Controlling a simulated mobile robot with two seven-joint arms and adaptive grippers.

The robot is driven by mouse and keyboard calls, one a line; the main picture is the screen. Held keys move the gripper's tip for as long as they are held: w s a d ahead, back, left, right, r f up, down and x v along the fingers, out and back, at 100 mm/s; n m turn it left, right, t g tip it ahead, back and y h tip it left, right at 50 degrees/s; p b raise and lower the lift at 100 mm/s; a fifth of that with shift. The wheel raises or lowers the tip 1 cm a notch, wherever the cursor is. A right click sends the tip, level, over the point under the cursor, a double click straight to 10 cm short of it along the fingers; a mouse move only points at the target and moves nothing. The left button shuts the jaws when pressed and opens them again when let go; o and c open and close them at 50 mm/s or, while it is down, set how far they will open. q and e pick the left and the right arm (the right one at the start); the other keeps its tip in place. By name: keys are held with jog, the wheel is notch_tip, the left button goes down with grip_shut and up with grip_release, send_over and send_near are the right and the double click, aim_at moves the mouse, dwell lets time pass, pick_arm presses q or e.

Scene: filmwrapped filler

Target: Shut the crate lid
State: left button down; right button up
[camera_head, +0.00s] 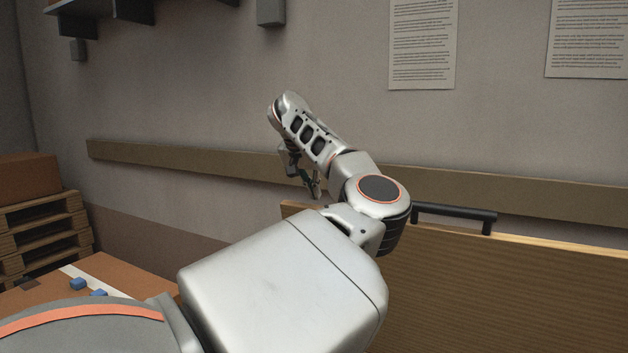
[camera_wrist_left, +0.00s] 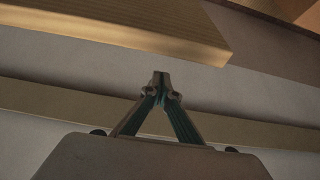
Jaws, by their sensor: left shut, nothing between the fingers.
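The crate lid (camera_head: 500,290) is a wooden panel standing up at the right of the head view, with a black bar handle (camera_head: 455,214) at its top edge. The lid's edge and corner (camera_wrist_left: 130,28) also show across the top of the left wrist view. My left gripper (camera_head: 315,188) is near the lid's upper left corner, partly hidden behind my own arm. In the left wrist view its fingers (camera_wrist_left: 160,82) are shut and empty, apart from the lid in the picture. The crate's body is not visible. My right gripper is out of view.
A wall with a wooden rail (camera_head: 160,153) runs behind the lid. Stacked pallets (camera_head: 45,230) carry a brown box (camera_head: 28,177) at the left. Small blue blocks (camera_head: 78,283) lie on a brown surface with a white stripe (camera_head: 130,284) at lower left.

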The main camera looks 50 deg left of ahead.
pick_arm(q)
jog(key=shift+s+d, duration=0.55)
jog(key=shift+s, duration=0.3)
jog(key=shift+s+d+f, duration=0.1)
jog(key=shift+s+f, duration=0.15)
jog(key=shift+s, duration=0.1)
jog(key=shift+s, duration=0.1)
